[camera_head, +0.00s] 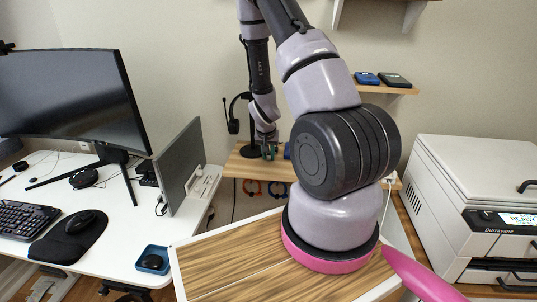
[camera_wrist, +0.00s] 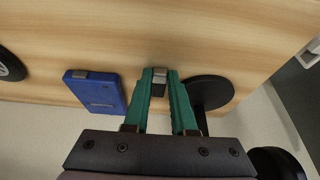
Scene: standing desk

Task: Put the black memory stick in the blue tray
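In the wrist view, a small stick with a silver-grey end (camera_wrist: 160,74) and a dark body lies between the green fingertips of my gripper (camera_wrist: 160,82). It appears to be the black memory stick. The fingers stand close along both its sides; I cannot tell whether they press on it. In the head view my gripper (camera_head: 269,152) is small, at the wooden shelf behind the desk, and the stick cannot be made out. The blue tray (camera_head: 140,265) is on the white desk's front right corner, with a dark rounded object (camera_head: 152,262) in it.
In the head view, a headset stand (camera_head: 250,125), monitor (camera_head: 70,95) and grey panel (camera_head: 182,165) stand nearby.

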